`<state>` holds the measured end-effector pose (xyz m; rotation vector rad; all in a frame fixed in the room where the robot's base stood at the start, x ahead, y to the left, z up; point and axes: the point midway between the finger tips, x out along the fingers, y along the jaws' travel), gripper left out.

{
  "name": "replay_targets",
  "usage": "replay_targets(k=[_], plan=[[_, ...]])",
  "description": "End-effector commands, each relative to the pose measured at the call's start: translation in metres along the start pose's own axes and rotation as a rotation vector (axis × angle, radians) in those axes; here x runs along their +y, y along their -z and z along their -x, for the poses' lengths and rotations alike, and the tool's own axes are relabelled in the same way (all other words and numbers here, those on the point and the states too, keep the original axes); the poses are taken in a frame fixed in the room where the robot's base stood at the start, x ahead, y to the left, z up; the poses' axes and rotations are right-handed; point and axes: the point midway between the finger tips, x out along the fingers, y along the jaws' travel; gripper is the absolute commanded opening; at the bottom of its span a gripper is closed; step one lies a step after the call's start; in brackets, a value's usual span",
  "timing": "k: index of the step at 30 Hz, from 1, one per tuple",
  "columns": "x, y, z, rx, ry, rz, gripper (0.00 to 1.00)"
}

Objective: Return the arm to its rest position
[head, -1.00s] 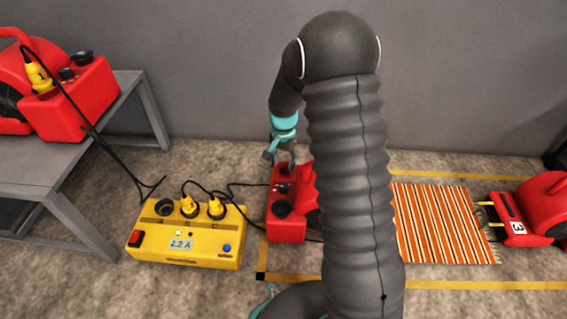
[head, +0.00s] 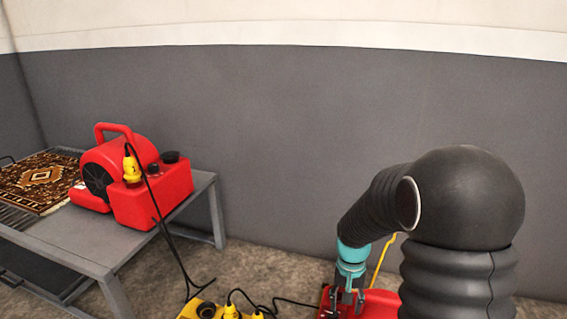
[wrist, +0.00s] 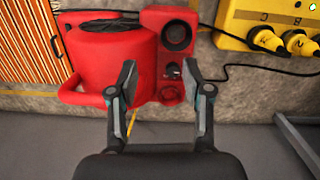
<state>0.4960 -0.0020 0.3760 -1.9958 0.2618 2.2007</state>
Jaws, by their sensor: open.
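My gripper (head: 347,296) hangs pointing down at the end of my arm, low and right of centre in the head view. In the wrist view my gripper (wrist: 160,75) has its two fingers spread apart with nothing between them. Behind them lies a red blower (wrist: 112,55) on the floor, its control panel with dark round knobs showing between the fingertips. Only the top of this red blower (head: 380,303) shows in the head view, partly hidden by my arm. I cannot tell how far the fingertips are from it.
A yellow power box (wrist: 262,25) with plugged-in leads stands beside the blower. A grey table (head: 205,195) at left holds another red blower (head: 118,165) and a patterned rug (head: 45,182). A striped rug (wrist: 25,40) lies on the floor. The grey wall (head: 290,140) is behind.

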Motion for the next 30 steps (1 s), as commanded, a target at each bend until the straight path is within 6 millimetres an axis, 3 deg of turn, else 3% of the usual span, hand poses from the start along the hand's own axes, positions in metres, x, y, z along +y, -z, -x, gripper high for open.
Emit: replay_targets(k=[1, 3, 12, 24, 30], plan=[[0.003, -0.011, 0.020, 0.015, 0.003, 0.023, 0.49], [0.006, -0.027, 0.041, 0.034, 0.007, 0.058, 0.49], [0.022, -0.094, 0.120, 0.138, 0.020, 0.173, 0.49], [0.040, -0.175, 0.203, 0.333, 0.039, 0.235, 0.49], [0.048, -0.205, 0.241, 0.460, 0.054, 0.233, 0.49]])
